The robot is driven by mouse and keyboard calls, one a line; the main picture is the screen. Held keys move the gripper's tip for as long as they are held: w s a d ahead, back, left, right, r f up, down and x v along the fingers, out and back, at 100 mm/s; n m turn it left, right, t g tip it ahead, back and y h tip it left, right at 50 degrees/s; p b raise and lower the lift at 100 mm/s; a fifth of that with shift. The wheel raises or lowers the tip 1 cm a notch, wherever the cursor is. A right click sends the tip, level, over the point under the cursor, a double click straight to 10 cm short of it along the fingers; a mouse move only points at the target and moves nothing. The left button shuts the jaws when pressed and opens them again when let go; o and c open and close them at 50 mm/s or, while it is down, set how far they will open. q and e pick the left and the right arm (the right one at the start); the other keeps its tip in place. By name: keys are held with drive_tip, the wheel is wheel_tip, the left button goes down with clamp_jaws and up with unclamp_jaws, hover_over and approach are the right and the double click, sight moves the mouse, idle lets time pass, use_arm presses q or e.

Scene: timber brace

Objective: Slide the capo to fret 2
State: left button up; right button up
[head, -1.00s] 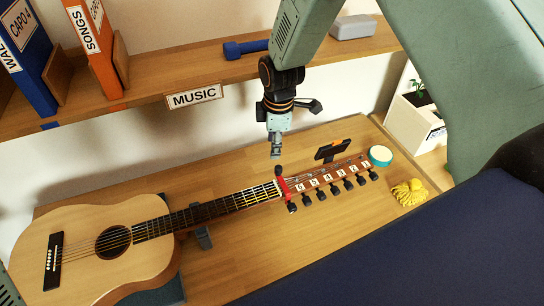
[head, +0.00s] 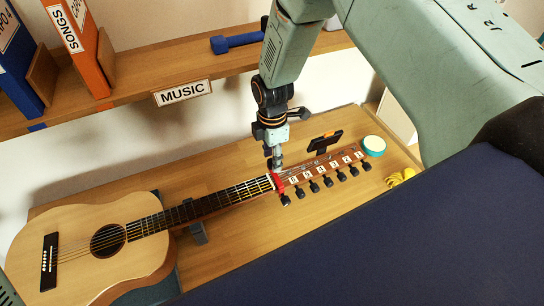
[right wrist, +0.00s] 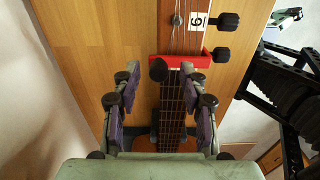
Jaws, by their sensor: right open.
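The guitar (head: 90,240) lies on the bench with its neck (head: 205,207) pointing up and right. My right gripper (head: 275,164) is just above the capo. In its wrist view the fingers (right wrist: 160,75) are spread on either side of the knob and neck, apparently empty. My left gripper does not show.
A dark neck support (head: 198,233) stands under the neck. A black device on a stand (head: 326,141), a teal round tin (head: 374,146) and a yellow coil (head: 398,178) lie near the headstock. A shelf (head: 130,90) with binders and a blue dumbbell (head: 237,42) runs behind.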

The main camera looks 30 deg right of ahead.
drive_tip(key=shift+s+a+f, duration=0.1)
drive_tip(key=shift+a+f, duration=0.1)
drive_tip(key=shift+f, duration=0.2)
drive_tip(key=shift+w+f, duration=0.2)
drive_tip(key=shift+w, duration=0.1)
drive_tip(key=shift+d, duration=0.15)
drive_tip(key=shift+c, duration=1.4)
drive_tip(key=shift+s+r, duration=0.1)
drive_tip(key=shift+s, duration=0.15)
drive_tip(key=c, duration=0.3)
drive_tip(key=shift+w, duration=0.15)
clamp_jaws()
